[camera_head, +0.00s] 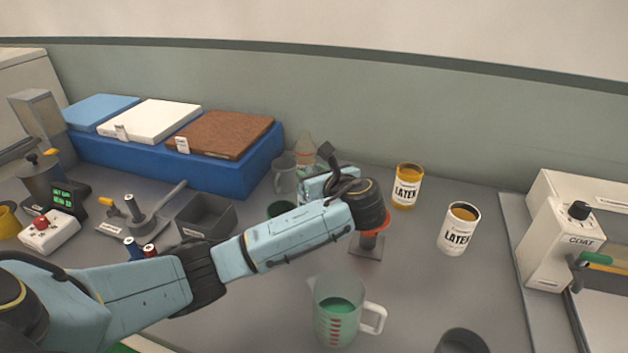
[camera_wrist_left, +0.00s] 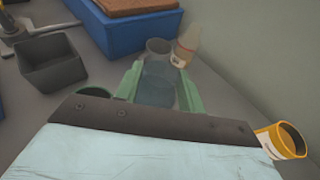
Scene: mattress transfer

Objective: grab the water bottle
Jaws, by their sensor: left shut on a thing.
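My left gripper (camera_wrist_left: 160,76) has green fingers on both sides of a clear, bluish, see-through thing (camera_wrist_left: 157,92), and it is shut on it. This looks like the water bottle, though its outline is faint. In the head view my left gripper (camera_head: 325,183) is at the back middle of the bench, its fingers mostly hidden by my arm. The held thing cannot be made out there. My right gripper is not in view.
Close by stand a clear mug (camera_head: 284,175), a pale bottle (camera_head: 305,150) and a dark green cup (camera_head: 281,208). Latex cans (camera_head: 407,187) are to the right. A measuring jug (camera_head: 337,315) stands in front, a grey bin (camera_head: 205,217) left, and a blue platform (camera_head: 225,180) behind.

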